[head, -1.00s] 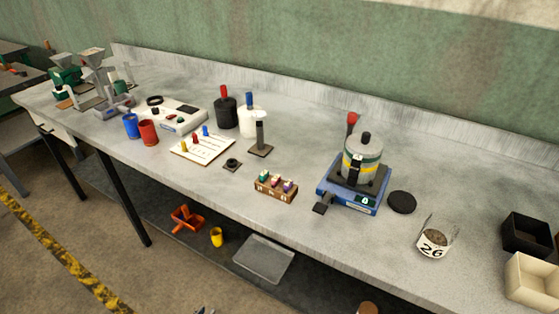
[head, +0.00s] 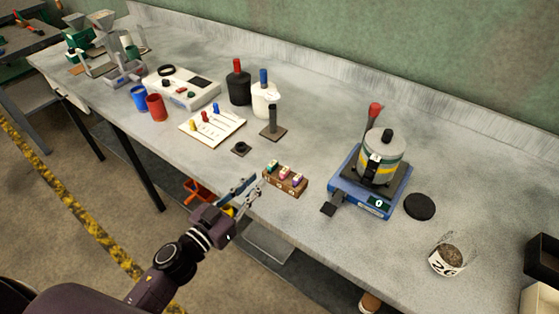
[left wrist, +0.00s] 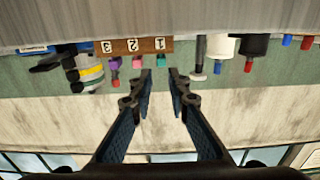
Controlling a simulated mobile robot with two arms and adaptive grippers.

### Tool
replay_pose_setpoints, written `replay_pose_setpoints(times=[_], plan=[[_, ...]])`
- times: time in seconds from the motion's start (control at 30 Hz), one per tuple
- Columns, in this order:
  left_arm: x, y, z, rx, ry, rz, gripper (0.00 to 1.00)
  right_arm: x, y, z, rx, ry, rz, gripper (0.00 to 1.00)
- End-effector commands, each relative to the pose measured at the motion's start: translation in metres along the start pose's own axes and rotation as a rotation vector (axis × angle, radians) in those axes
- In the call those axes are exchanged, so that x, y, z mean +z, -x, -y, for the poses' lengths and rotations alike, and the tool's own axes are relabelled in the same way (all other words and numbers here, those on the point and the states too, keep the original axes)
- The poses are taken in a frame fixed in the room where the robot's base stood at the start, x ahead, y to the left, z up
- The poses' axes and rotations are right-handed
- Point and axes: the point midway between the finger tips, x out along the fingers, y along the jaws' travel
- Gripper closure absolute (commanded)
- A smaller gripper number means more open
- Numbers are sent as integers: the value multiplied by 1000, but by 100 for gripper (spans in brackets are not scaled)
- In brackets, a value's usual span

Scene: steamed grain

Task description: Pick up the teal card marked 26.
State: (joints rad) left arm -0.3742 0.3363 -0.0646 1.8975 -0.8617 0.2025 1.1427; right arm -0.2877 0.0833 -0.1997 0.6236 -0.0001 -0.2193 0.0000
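The small teal piece (head: 273,165) stands in the leftmost slot of a brown wooden holder (head: 279,185); its own marking is too small to read. Pink and purple pieces stand beside it. In the left wrist view, which looks upside down, the teal piece (left wrist: 161,59) hangs under the "1" of the holder (left wrist: 140,46), just beyond the fingertips. My left gripper (head: 250,184) is open and empty, at the table's front edge just left of the holder. In the left wrist view its fingers (left wrist: 159,77) are apart. My right gripper is not in view.
A glass beaker of grain (head: 447,259) bears a partly visible number at the right.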

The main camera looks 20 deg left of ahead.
Motion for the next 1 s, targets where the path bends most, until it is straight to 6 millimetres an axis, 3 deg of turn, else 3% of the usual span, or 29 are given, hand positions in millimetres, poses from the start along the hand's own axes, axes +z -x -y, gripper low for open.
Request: replay_pose_setpoints(times=[0.13, 0.4, 0.6, 0.9, 1.0], plan=[[-1, -16, 0, -1, -1, 0, 84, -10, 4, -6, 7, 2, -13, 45], [3, -46, 2, -3, 1, -1, 84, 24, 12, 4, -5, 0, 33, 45], [5, -68, 2, -1, 0, 0, 84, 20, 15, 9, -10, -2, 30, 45], [6, -72, 2, -1, -1, 1, 84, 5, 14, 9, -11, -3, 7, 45], [6, -72, 2, -1, -1, 1, 95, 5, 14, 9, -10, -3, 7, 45]])
